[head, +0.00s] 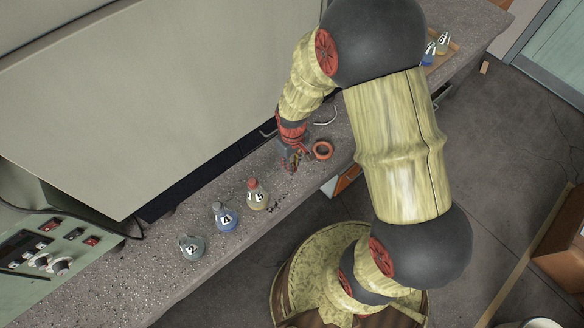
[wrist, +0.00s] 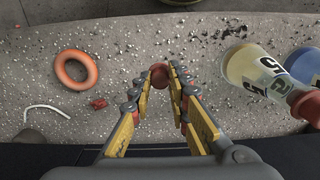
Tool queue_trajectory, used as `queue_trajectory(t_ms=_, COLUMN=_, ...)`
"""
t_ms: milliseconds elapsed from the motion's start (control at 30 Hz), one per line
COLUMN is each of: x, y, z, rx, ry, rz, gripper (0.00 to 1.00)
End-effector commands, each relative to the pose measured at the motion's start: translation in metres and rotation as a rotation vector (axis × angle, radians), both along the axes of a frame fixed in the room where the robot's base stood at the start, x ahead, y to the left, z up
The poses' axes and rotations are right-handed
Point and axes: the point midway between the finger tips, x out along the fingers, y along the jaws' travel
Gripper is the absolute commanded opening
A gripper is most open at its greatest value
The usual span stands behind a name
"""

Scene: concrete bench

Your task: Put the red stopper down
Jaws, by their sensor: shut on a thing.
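My gripper (head: 293,161) is low over the bench between the orange ring and the flask marked 5. In the wrist view its fingers (wrist: 160,78) are closed on a round red stopper (wrist: 159,74), held at the fingertips. Whether the stopper touches the bench is hard to tell. In the head view the fingers mostly hide it. The flask marked 5 (head: 257,198) stands to the left with its own red stopper; it also shows in the wrist view (wrist: 252,70). The flask marked 4 (head: 225,218) holds blue liquid. The flask marked 2 (head: 191,247) is farther left.
An orange ring (head: 322,150) lies just right of my gripper, with a white curved strip (head: 328,116) behind it. A small red piece (wrist: 98,103) lies near the ring. Dark crumbs (wrist: 222,32) are scattered near flask 5. Bare bench (wrist: 125,45) separates ring and fingertips.

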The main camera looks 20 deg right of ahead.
Motion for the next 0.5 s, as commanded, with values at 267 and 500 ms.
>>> queue_trajectory(t_ms=267, x=0.007, y=-0.002, z=-0.032, rx=0.000, ry=0.001, rz=0.001, gripper=0.06)
queue_trajectory(t_ms=500, x=0.008, y=-0.002, z=-0.039, rx=0.000, ry=-0.002, rz=0.000, gripper=0.06)
